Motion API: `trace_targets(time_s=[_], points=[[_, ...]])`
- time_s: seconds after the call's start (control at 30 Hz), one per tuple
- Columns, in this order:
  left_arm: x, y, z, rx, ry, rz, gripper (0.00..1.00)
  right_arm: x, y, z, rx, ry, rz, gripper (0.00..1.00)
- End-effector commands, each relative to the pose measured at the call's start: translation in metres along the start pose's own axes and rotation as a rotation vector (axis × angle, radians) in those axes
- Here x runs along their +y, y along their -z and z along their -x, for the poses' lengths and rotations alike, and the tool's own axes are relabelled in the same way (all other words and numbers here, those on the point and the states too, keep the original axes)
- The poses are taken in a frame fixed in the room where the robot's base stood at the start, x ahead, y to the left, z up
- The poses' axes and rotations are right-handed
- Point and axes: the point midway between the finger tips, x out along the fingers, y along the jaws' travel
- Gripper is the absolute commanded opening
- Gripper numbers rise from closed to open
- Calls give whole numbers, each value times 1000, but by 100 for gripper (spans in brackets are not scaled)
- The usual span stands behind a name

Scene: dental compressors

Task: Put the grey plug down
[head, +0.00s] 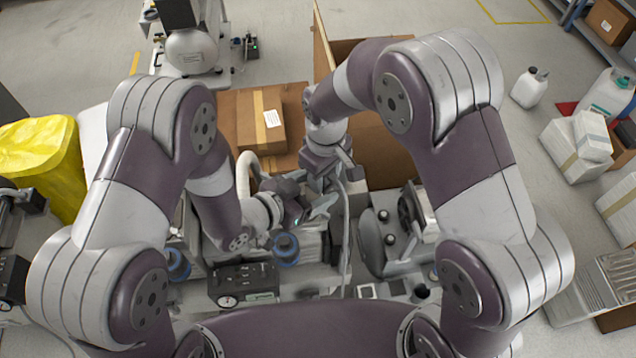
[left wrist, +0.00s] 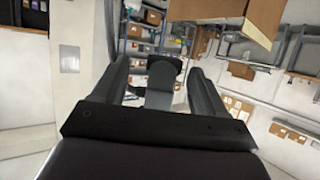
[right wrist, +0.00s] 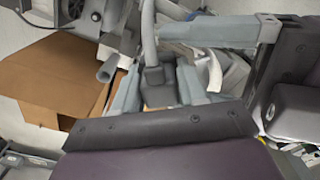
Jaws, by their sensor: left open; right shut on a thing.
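The grey plug (right wrist: 153,82) is between the fingers of my right gripper (right wrist: 150,90) in the right wrist view, and its grey cable (right wrist: 149,30) runs up from it. In the head view my right gripper (head: 333,183) is shut on the plug, above the compressor bench, and the cable (head: 346,240) hangs down. The plug itself is mostly hidden there. My left gripper (head: 312,208) is open, close beside the right one at its lower left. In the left wrist view my left gripper (left wrist: 155,68) has spread fingers with a dark grey shape beyond them that I cannot identify.
Compressor units fill the area below the grippers, with a black gauge box (head: 243,283) and a blue-ringed part (head: 286,249). A taped carton (head: 262,120) and an open cardboard box (head: 385,150) stand behind. A yellow bag (head: 45,150) is far left.

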Motion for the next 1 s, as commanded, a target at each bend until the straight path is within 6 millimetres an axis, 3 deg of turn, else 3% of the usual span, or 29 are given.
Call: trace_targets(time_s=[0.17,0.43,0.47,0.63,0.7,0.73,0.8,1.0], points=[[0,0,-20,0,0,-1,72,0,0,0,0,0,0,0],[0,0,-23,0,1,0,72,0,0,0,0,0,0,0],[0,0,-23,0,1,0,69,0,0,0,0,0,0,0],[0,0,-23,0,0,0,15,0,0,0,2,-1,0,0],[0,0,-23,0,-1,0,15,0,1,0,3,-1,0,0],[0,1,-23,1,-1,-1,15,0,1,0,3,-1,0,51],[0,1,-23,1,-1,-1,15,0,1,0,2,-1,0,71],[0,0,-23,1,0,0,15,0,0,0,1,0,0,71]])
